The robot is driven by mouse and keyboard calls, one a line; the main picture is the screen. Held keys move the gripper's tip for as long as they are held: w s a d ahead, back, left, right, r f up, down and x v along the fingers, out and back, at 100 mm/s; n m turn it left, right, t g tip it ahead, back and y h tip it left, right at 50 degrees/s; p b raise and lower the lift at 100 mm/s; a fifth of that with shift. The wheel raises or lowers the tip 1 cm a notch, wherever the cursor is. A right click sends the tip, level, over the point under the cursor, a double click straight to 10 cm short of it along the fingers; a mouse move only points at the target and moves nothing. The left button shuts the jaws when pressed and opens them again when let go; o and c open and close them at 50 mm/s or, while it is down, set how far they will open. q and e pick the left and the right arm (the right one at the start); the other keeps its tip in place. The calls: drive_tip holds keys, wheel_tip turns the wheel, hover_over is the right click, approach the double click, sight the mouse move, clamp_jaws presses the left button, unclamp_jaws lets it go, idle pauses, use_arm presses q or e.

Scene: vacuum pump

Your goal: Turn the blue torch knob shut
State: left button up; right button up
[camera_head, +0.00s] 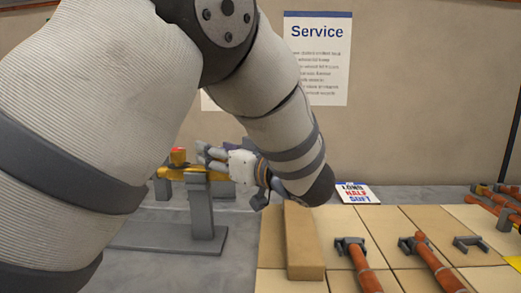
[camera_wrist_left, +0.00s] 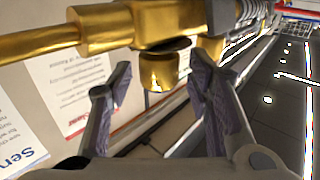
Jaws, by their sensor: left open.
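I cannot make out a blue knob in either view. My right gripper is not in view.
The grey stand's upright (camera_head: 201,212) rises from a flat base. A brown block (camera_head: 304,242) stands on the tiled bench to the right. Several orange-red torches or pipes with grey clips (camera_head: 352,245) lie farther right.

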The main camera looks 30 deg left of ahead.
use_arm(q)
drive_tip(key=shift+a, duration=0.2)
clamp_jaws()
drive_tip(key=shift+t, duration=0.3)
drive_tip(key=m+t+h, duration=0.1)
drive_tip(key=m+t, duration=0.1)
drive_tip(key=t, duration=0.1)
drive_tip(key=m+t+h, duration=0.2)
drive_tip(key=m+t, duration=0.1)
drive_tip(key=m+t+h, duration=0.4)
drive_tip(key=h, duration=0.2)
drive_tip(key=shift+m+t, duration=0.3)
drive_tip(key=shift+t, duration=0.1)
drive_tip(key=m+t+h, duration=0.1)
drive_tip(key=m+h, duration=0.1)
drive_tip(key=h, duration=0.1)
drive_tip(key=m+t+h, duration=0.1)
drive_tip(key=m+h, duration=0.1)
drive_tip(key=h, duration=0.1)
drive_tip(key=shift+a, duration=0.15)
drive_tip(key=m+h, duration=0.2)
drive_tip(key=h, duration=0.1)
drive_tip(key=m+h, duration=0.2)
drive_tip(key=h, duration=0.1)
drive_tip(key=shift+r+h, duration=0.1)
drive_tip(key=shift+h, duration=0.3)
drive_tip(key=shift+m+h, duration=0.3)
drive_tip(key=shift+m, duration=0.1)
